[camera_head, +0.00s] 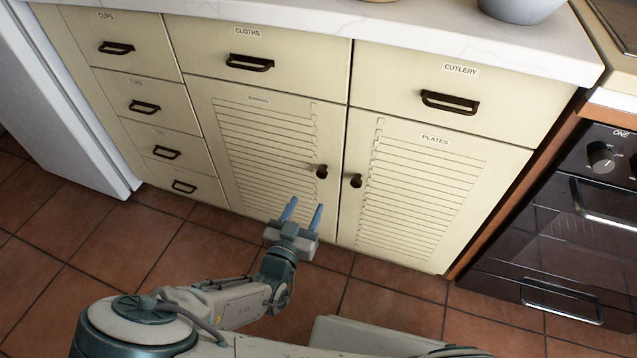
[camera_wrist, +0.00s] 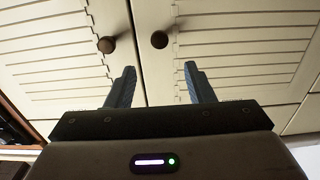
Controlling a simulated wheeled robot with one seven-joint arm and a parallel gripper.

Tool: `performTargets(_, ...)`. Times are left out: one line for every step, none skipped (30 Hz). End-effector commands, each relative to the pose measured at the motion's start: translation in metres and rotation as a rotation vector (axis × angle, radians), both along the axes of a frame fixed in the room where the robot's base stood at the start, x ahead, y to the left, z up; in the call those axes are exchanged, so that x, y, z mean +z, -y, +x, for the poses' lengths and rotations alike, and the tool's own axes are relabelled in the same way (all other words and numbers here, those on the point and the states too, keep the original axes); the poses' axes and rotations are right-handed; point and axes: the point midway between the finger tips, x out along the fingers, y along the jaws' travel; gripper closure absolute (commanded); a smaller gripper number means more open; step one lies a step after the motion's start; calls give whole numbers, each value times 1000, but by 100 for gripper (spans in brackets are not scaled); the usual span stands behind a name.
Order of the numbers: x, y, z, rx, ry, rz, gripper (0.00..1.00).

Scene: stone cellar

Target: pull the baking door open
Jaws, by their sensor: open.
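The baking door (camera_head: 240,140) is a cream slatted cabinet door under the cloths drawer, and it stands shut. My gripper (camera_head: 305,203) is open and empty, in front of the lower part of the doors and below the knob in the head view. In the wrist view, which looks turned over, the baking door (camera_wrist: 245,50) is on the right and its knob (camera_wrist: 159,39) shows beyond the gap between my fingertips (camera_wrist: 159,68). The fingers do not touch the knob.
The plates door (camera_head: 425,190) is shut beside it, with its own knob (camera_head: 355,181) close by. Drawers (camera_head: 165,152) are at left, a white appliance (camera_head: 65,100) further left, and a dark oven (camera_head: 560,230) at right. The tiled floor (camera_head: 110,250) in front is clear.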

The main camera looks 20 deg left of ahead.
Motion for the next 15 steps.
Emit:
performTargets(-4,2,13,-5,1,0,52)
performTargets(-4,3,19,-5,1,0,52)
performTargets(-4,3,28,-4,1,1,52)
performTargets(-4,4,35,-4,0,1,52)
performTargets(-4,4,41,-4,0,2,52)
performTargets(-4,5,49,-3,0,1,52)
performTargets(-4,5,55,-4,-1,1,52)
performTargets(-4,6,61,-4,0,0,52)
performTargets(-3,6,68,-3,-1,0,52)
performTargets(-3,6,72,-2,-2,0,52)
performTargets(-3,7,77,-3,-1,1,52)
performTargets(-3,7,82,-2,-1,1,52)
performTargets(-3,7,85,-1,-2,1,52)
performTargets(-3,7,88,-2,-2,1,52)
performTargets(-2,8,92,-2,-3,1,52)
